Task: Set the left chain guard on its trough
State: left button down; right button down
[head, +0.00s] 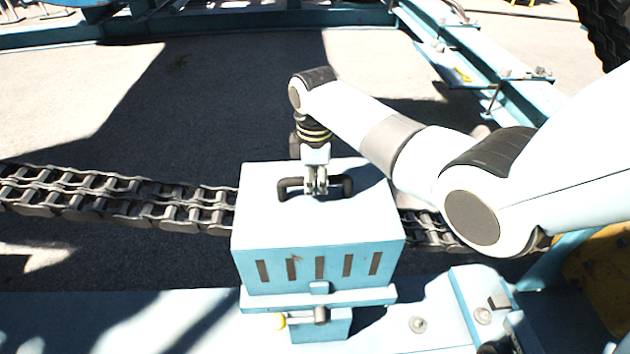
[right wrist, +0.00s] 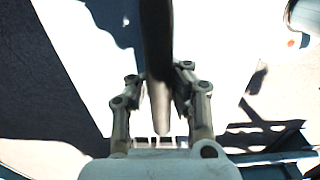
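A light-blue chain guard (head: 318,232) with a row of dark slots in its front stands across the chain in the middle of the head view. A dark handle (head: 346,188) is on its top; in the right wrist view the handle (right wrist: 157,50) runs between the fingers. My right gripper (head: 317,190) points down and is shut on the handle. Below the guard's front is a light-blue ledge (head: 350,297) with a latch (head: 320,315). The guard hides what is under it, so I cannot tell whether it rests or hangs slightly above. My left gripper is not in view.
A heavy roller chain (head: 120,198) runs left and right of the guard. A light-blue beam (head: 90,315) crosses the front, with a bracket (head: 483,310) at right. Blue frame rails (head: 470,60) stand at the back right. Open ground lies behind the chain.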

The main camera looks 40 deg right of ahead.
jog(key=c, duration=1.3)
grip_release()
notch_tip(320, 180, up, 13)
jog(key=p, duration=0.2)
jog(key=shift+p, duration=0.4)
